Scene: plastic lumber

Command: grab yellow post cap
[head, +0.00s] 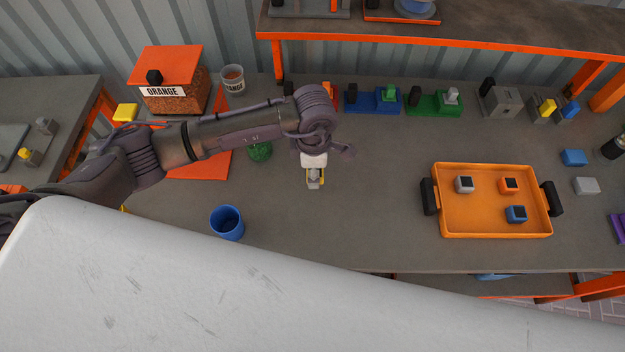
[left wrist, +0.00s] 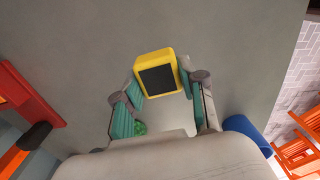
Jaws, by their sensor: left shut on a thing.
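The yellow post cap (left wrist: 157,77) is between the two fingers of my left gripper (left wrist: 158,88) in the left wrist view. It is a yellow square block with a dark square face turned to the camera. The teal finger pads press on its two sides. In the head view my left gripper (head: 314,180) points down over the middle of the grey table, and only a bit of yellow shows between its fingers. I cannot tell whether the cap touches the table. My right gripper is not in view.
An orange tray (head: 480,231) with grey, orange and blue caps stands right. A blue cup (head: 227,224) stands front left, also in the left wrist view (left wrist: 247,130). A green object (head: 260,151) is close left of the gripper. Blue and green stands (head: 374,102) line the back.

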